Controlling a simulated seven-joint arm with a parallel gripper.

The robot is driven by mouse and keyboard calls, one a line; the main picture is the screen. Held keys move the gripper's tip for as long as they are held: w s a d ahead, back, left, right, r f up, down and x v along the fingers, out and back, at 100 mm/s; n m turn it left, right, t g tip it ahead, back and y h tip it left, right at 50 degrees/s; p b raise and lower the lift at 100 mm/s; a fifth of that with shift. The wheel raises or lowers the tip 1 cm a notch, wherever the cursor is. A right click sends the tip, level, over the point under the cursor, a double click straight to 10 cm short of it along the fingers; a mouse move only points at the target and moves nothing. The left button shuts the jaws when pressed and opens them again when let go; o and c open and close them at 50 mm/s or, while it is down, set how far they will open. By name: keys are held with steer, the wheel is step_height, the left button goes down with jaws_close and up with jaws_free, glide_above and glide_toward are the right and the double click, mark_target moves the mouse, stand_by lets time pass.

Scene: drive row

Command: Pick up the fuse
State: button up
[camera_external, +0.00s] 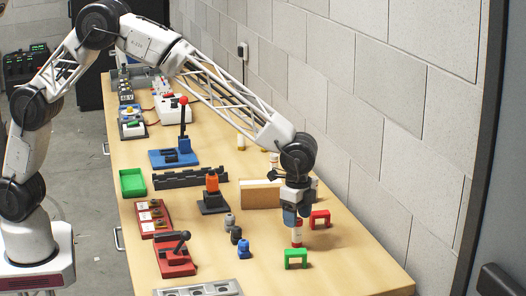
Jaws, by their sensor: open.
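A white cylinder with red bands (297,238), which looks like the fuse, stands upright on the right part of the wooden table. My gripper (297,222) points down directly over it, with its fingers at the cylinder's upper part. The gripper is open. The fingers hide the cylinder's top, and I cannot tell from this view whether they touch it.
A red bracket (320,219) stands close right of my gripper, and a green bracket (296,258) stands in front. Small grey (229,220) and blue (243,249) pieces stand to the left. A cream block (260,196) lies behind. The table's right front is clear.

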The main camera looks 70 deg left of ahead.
mark_target(297, 230)
steer(key=shift+f, duration=2.45)
steer(key=shift+c, duration=0.2)
steer(key=c, duration=1)
